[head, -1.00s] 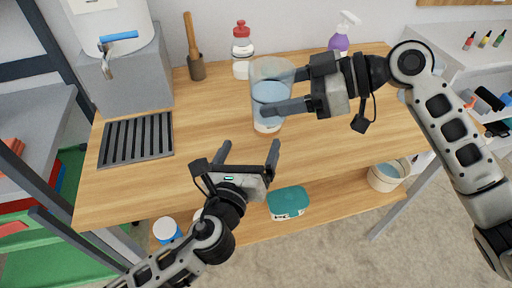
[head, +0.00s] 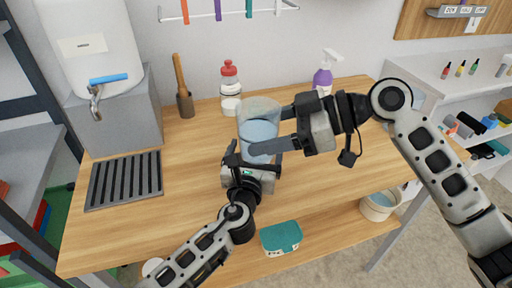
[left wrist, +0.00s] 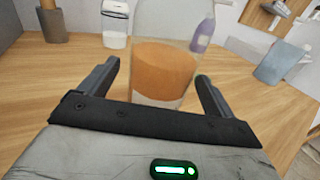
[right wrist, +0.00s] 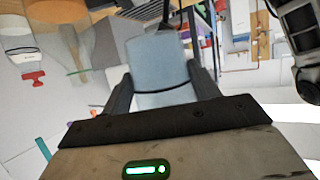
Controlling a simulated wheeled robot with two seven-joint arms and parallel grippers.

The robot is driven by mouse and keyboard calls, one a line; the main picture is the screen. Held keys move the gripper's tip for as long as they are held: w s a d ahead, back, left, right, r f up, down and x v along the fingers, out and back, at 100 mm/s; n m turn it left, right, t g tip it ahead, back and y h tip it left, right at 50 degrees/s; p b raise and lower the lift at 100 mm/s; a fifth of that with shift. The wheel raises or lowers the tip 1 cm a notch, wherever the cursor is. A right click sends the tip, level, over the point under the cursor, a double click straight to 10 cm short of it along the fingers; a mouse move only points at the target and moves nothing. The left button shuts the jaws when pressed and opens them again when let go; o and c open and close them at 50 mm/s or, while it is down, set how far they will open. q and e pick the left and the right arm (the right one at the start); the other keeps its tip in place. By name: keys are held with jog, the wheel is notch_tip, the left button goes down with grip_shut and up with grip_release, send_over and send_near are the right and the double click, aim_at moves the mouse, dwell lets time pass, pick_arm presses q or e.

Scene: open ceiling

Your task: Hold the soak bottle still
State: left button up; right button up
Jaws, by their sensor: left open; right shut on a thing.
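The soak bottle (head: 258,130), a wide clear vessel that looks pale blue, stands upright on the wooden table in the head view. My right gripper (head: 283,145) is shut on its side from the right. In the right wrist view the bottle (right wrist: 160,65) sits between the fingers. My left gripper (head: 254,158) is open at the near side of the bottle, low down. In the left wrist view its fingers stand on either side of the bottle (left wrist: 165,65), which shows an orange-brown band there; I cannot tell contact. The bottle's base is hidden.
Behind stand a red-capped bottle (head: 230,80), a purple spray bottle (head: 323,78) and a brush in a holder (head: 184,100). A tapped tank (head: 90,45) and a dark grate (head: 124,180) are on the left. A bluish container (left wrist: 285,62) stands right. The front table is clear.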

pick_arm(q)
jog(key=shift+w+d, duration=0.1)
jog(key=shift+w, duration=0.5)
jog(key=c, duration=1.3)
jog(key=shift+c, duration=0.2)
pick_arm(e)
jog(key=shift+w+d+f, duration=0.15)
jog(key=shift+w+f, duration=0.05)
jog(key=shift+f, duration=0.25)
jog(key=shift+s+f, duration=0.1)
jog(key=shift+f, duration=0.8)
pick_arm(q)
jog(key=shift+d, duration=0.1)
pick_arm(e)
jog(key=shift+s+a+f, duration=0.25)
jog(key=shift+c, duration=0.5)
